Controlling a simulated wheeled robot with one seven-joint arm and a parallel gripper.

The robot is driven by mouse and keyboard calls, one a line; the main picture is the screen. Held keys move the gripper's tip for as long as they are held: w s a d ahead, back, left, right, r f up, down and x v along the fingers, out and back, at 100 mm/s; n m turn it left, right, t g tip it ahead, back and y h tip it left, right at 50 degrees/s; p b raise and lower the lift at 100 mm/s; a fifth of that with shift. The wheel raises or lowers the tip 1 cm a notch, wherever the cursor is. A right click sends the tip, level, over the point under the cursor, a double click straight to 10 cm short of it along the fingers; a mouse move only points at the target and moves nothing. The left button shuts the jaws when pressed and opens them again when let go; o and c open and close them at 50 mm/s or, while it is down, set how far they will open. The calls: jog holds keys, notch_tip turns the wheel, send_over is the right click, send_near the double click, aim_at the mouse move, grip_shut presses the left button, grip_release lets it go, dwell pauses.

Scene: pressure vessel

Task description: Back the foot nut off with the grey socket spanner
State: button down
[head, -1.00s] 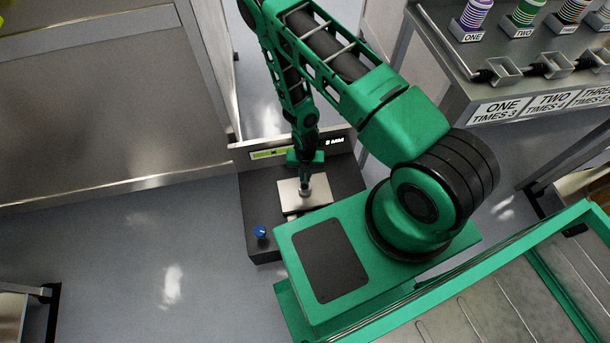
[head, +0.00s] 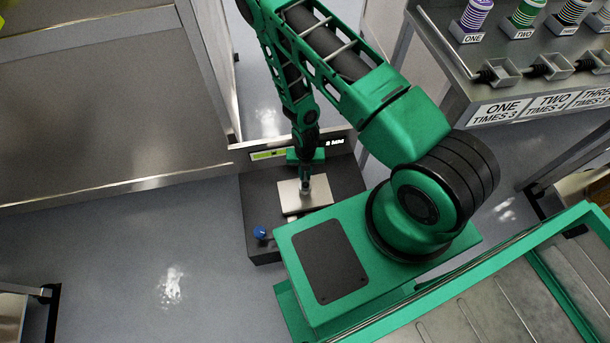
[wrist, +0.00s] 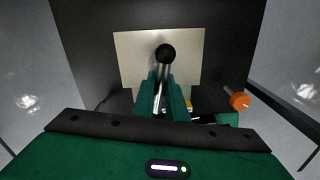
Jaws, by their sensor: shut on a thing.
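My gripper (wrist: 166,95) points down over the dark low box. Its green fingers are shut on the metal shaft of the grey socket spanner (wrist: 163,76). The spanner's dark round end shows in front of a pale square plate (wrist: 190,60) on the box. In the head view my gripper (head: 305,184) is directly over the same plate (head: 290,198). The foot nut cannot be made out. The contact between spanner and nut is hidden, so I cannot tell whether the socket sits on it.
The dark box (head: 259,190) has a blue knob (head: 260,232) at its front left and a lit display (head: 268,154) behind. An orange knob (wrist: 239,101) shows in the wrist view. A labelled bench (head: 455,75) stands at right. Open floor (head: 130,250) lies left.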

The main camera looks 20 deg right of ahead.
jog(key=shift+r, duration=2.55)
